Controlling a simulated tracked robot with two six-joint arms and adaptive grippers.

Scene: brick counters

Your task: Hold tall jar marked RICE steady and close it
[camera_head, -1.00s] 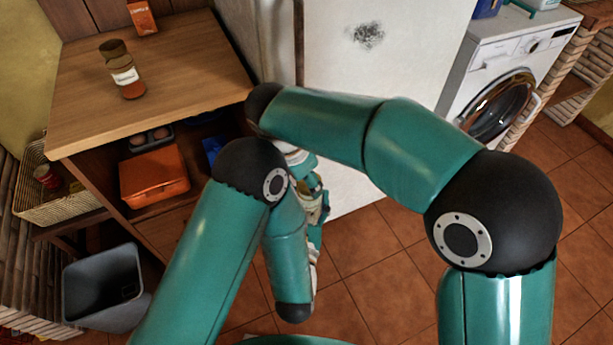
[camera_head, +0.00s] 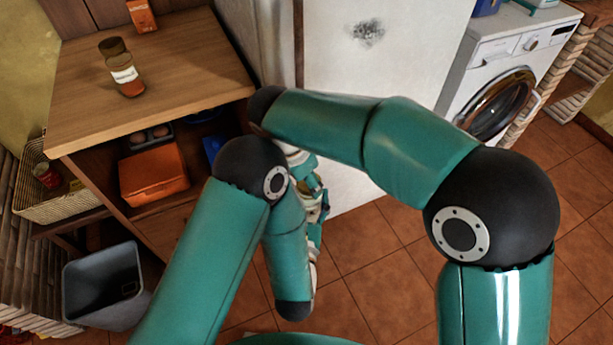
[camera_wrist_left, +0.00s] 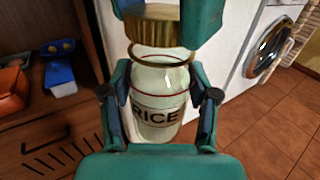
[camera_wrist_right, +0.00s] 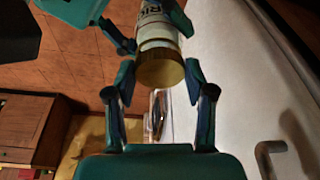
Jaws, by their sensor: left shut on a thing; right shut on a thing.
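The tall glass jar marked RICE (camera_wrist_left: 158,108) has pale contents and stands between the fingers of my left gripper (camera_wrist_left: 158,88), which is shut on it. Its open mouth shows as a ring at the top in the left wrist view. My right gripper (camera_wrist_right: 160,78) is shut on a round golden lid (camera_wrist_right: 161,69), which also shows in the left wrist view (camera_wrist_left: 160,30). The lid is just above the jar's mouth, roughly in line with it, with a narrow gap visible. In the head view my arms largely hide the jar and both grippers.
A wooden counter (camera_head: 185,75) at left bears another lidded jar (camera_head: 123,76) and an orange box (camera_head: 141,16). An orange container (camera_head: 152,174) sits on the shelf below. A white fridge (camera_head: 385,70), washing machine (camera_head: 510,60) and grey bin (camera_head: 100,290) stand around. Tiled floor is free at right.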

